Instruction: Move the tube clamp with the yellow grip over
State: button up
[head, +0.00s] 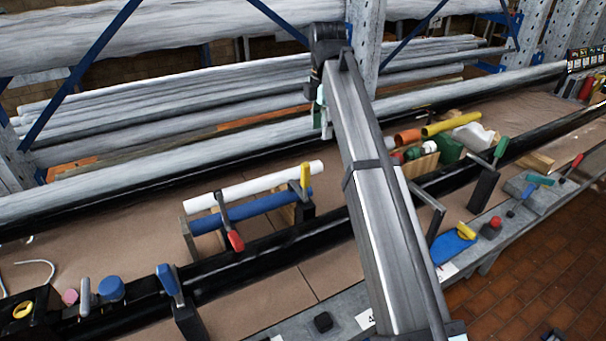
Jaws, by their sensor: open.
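A clamp with an upright yellow grip (305,178) and a dark body (304,212) stands at the right end of a short white tube (255,186) and a blue tube (250,209). Whether its jaw touches the tubes is too small to tell. My gripper (322,118) hangs at the far end of my arm, above and behind the yellow-grip clamp in the picture. It is open, apart from the clamp, and nothing shows between its fingers. My arm partly hides it and the bench behind.
A red-grip clamp (235,240) sits at the front of the tubes. A blue-grip clamp (170,282) stands at lower left, a green-grip clamp (500,152) at right. A long black rail (265,258) runs along the bench. Bare brown bench (120,225) lies left of the tubes.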

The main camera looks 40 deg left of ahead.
aim_at(305, 178)
jog(key=s+a+r, duration=0.1)
jog(key=s+a, duration=0.1)
jog(key=s, duration=0.2)
jog(key=shift+n, duration=0.3)
notch_tip(305, 178, down, 17)
jog(key=p, duration=0.4)
jog(key=shift+w+a+p, duration=0.15)
jog(key=shift+p, duration=0.25)
grip_shut()
